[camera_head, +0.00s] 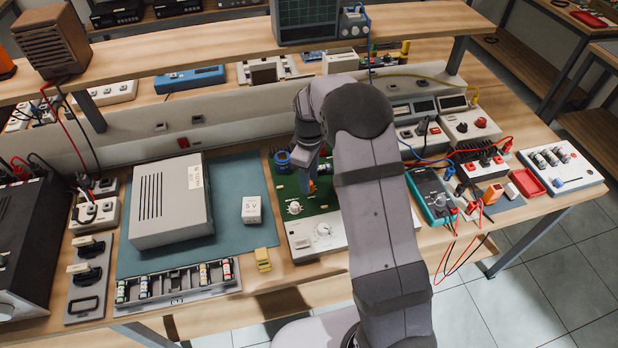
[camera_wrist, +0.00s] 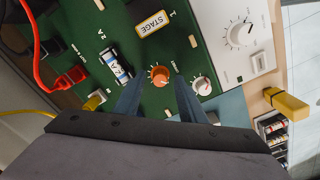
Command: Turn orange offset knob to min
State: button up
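The orange knob (camera_wrist: 160,75) is a small round knob with a light pointer mark, set on a green circuit board (camera_wrist: 140,30). My gripper (camera_wrist: 160,84) is open, with one dark finger on each side of the orange knob in the wrist view. I cannot tell whether the fingers touch it or how high above the board they are. In the head view my gripper (camera_head: 309,188) points down at the green board (camera_head: 318,198), and only a bit of the orange knob (camera_head: 312,186) shows beside it. Min markings are not readable.
A white knob (camera_wrist: 202,86) sits close to the right finger. A white panel with a larger dial (camera_wrist: 240,34), a fuse-like cylinder (camera_wrist: 115,66), a red plug (camera_wrist: 70,77) with its cable and a yellow block (camera_wrist: 287,105) surround it. A grey box (camera_head: 171,203) stands left of the board.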

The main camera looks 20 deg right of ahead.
notch_tip(320, 180, up, 7)
jog(key=shift+b, duration=0.9)
jog(key=shift+s, duration=0.1)
jog(key=shift+s+r, duration=0.15)
jog(key=shift+s, duration=0.15)
jog(key=s+a+f+m, duration=0.1)
jog(key=s+m, duration=0.9)
jog(key=s, duration=1.5)
jog(key=shift+s+f+m, duration=0.25)
jog(key=shift+s+m, duration=0.05)
jog(key=shift+s, duration=0.1)
